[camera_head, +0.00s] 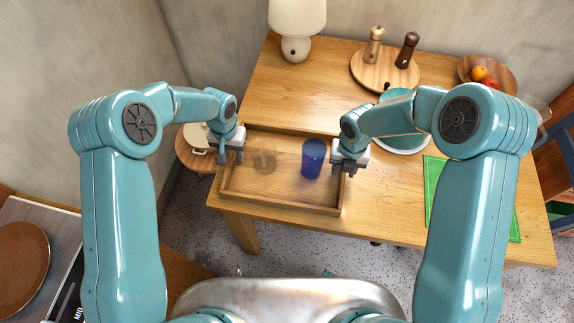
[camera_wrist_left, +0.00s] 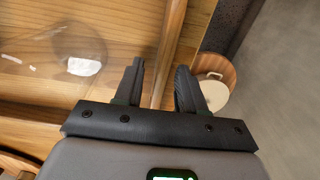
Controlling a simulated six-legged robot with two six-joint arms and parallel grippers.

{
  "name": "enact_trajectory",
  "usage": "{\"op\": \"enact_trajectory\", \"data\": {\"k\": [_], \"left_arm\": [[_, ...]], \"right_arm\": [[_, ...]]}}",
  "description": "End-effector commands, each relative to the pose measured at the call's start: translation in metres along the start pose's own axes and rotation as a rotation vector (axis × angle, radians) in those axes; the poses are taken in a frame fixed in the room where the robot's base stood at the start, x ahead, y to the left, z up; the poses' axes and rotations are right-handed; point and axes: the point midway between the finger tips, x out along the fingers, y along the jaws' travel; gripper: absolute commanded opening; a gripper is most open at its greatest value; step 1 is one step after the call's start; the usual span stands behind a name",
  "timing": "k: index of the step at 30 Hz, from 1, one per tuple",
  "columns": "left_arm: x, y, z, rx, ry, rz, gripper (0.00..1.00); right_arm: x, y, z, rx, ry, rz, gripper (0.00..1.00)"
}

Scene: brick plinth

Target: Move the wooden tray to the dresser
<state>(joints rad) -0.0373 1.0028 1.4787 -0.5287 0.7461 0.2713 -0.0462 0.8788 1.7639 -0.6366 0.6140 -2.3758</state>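The wooden tray (camera_head: 280,203) lies near the front left of the wooden table. A clear glass (camera_head: 264,160) and a blue glass (camera_head: 312,158) stand in it. My left gripper (camera_head: 228,156) is at the tray's left wall. In the left wrist view its fingers (camera_wrist_left: 160,85) are apart, with the tray wall (camera_wrist_left: 168,50) between them and a gap visible. The clear glass also shows there (camera_wrist_left: 85,52). My right gripper (camera_head: 349,172) is at the tray's right wall with its fingers apart; its contact with the wall is unclear. I cannot identify a dresser for certain.
A lamp (camera_head: 296,28), a round board (camera_head: 372,78) with two mills and a fruit bowl (camera_head: 503,73) stand at the table's back. A teal plate (camera_head: 402,145) and a green mat (camera_head: 436,185) lie right of the tray. A round stool (camera_head: 186,155) stands left.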

Motion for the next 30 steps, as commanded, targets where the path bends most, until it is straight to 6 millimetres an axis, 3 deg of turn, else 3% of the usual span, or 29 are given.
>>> {"op": "enact_trajectory", "data": {"k": [1,3,17,30], "left_arm": [[0.000,0.000,0.000,0.000,0.000,0.000,0.22],[0.000,0.000,0.000,0.000,0.000,0.000,0.00],[-0.006,0.000,-0.001,-0.001,0.003,0.000,0.00],[-0.048,0.000,-0.001,0.000,0.002,0.000,0.00]], "right_arm": [[0.000,0.000,0.000,0.000,0.000,0.000,0.22],[0.000,0.000,0.000,0.000,0.000,0.000,0.00],[-0.006,0.000,0.001,0.000,-0.002,0.001,0.00],[-0.048,0.000,0.001,0.000,-0.002,0.000,0.00]]}}
